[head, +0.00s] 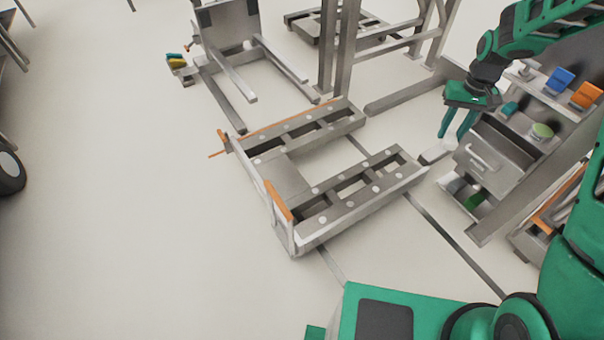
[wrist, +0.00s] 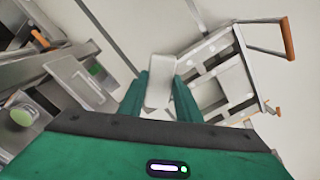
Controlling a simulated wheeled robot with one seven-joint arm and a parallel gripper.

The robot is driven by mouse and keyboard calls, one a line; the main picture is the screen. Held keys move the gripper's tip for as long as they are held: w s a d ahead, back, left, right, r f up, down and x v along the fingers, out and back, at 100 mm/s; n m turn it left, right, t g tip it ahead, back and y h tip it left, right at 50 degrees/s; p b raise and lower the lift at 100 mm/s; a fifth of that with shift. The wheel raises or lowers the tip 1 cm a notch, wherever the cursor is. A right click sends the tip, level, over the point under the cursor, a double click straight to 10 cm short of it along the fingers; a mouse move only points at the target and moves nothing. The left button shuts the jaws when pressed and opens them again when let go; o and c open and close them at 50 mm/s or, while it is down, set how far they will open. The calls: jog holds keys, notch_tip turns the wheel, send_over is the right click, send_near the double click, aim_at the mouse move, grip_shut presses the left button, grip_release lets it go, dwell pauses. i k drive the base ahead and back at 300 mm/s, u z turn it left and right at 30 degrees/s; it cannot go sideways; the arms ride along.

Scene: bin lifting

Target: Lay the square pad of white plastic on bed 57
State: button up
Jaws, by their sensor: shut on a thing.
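My gripper (head: 452,137) is at the upper right of the head view, fingers pointing down, beside a drawer unit. It is shut on a white square pad (head: 437,151), which shows at the fingertips. In the wrist view the pad (wrist: 159,82) sits between the two green fingers, held clear of the metal frame. A low grey metal frame (head: 285,178) with two slotted, studded rails stands on the floor left of the gripper. It also shows in the wrist view (wrist: 222,78). No number 57 is legible, so I cannot tell which surface is bed 57.
The drawer unit (head: 490,160) stands close right of my gripper, with a blue block (head: 560,80), an orange block (head: 586,95) and a green disc (head: 542,131) on its shelves. A grey forked stand (head: 232,40) is behind the frame.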

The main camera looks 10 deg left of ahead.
aim_at(336, 203)
jog(key=u, duration=0.2)
jog(key=k, duration=0.5)
jog(key=u, duration=0.6)
jog(key=i, duration=1.45)
jog(key=z, duration=0.55)
